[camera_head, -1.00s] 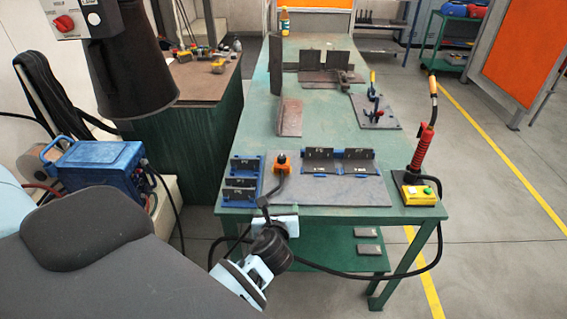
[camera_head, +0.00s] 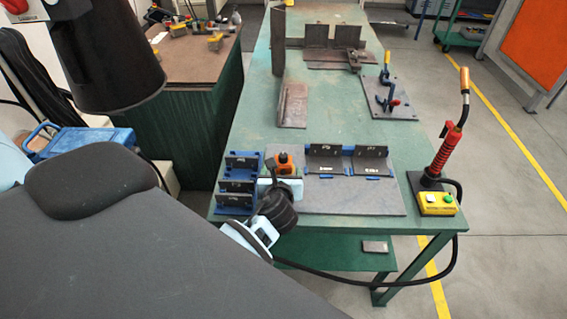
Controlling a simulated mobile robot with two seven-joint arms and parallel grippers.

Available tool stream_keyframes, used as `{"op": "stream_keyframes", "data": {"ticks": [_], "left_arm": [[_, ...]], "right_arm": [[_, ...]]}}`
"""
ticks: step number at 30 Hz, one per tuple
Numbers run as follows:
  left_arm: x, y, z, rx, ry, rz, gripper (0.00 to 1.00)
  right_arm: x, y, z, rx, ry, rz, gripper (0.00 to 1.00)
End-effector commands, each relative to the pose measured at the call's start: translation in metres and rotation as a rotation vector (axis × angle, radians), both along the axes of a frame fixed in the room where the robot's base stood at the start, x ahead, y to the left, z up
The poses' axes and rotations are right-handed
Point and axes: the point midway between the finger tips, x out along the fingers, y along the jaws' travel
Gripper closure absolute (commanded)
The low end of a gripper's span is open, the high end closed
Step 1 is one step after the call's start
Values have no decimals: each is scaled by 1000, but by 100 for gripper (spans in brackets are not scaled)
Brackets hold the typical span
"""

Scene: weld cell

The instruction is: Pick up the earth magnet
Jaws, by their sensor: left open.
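The earth magnet (camera_head: 284,160), an orange block with a dark top, sits on the grey steel plate (camera_head: 340,198) at the near end of the green table. Its lower part is hidden behind my left gripper (camera_head: 279,178). The left gripper comes in from the near side, with its pale body directly in front of the magnet. Its jaws are open, but the fingers are mostly hidden, and I cannot tell whether they touch the magnet or stand around it. My right gripper is not in view.
Blue-based racks (camera_head: 237,185) with dark plates stand close left of the magnet, and dark angle pieces (camera_head: 347,158) close right. A red torch (camera_head: 446,150) and a yellow button box (camera_head: 437,203) stand at the right edge.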

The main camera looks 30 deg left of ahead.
Motion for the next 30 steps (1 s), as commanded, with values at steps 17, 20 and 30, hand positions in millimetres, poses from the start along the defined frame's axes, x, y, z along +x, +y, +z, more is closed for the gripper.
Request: {"op": "stream_keyframes", "data": {"ticks": [17,20,30], "left_arm": [[42,23,-21,0,3,1,25],[50,29,-25,0,3,1,25],[55,31,-25,0,0,0,27]], "right_arm": [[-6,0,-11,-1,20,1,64],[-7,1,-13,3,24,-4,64],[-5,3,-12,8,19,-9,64]]}}
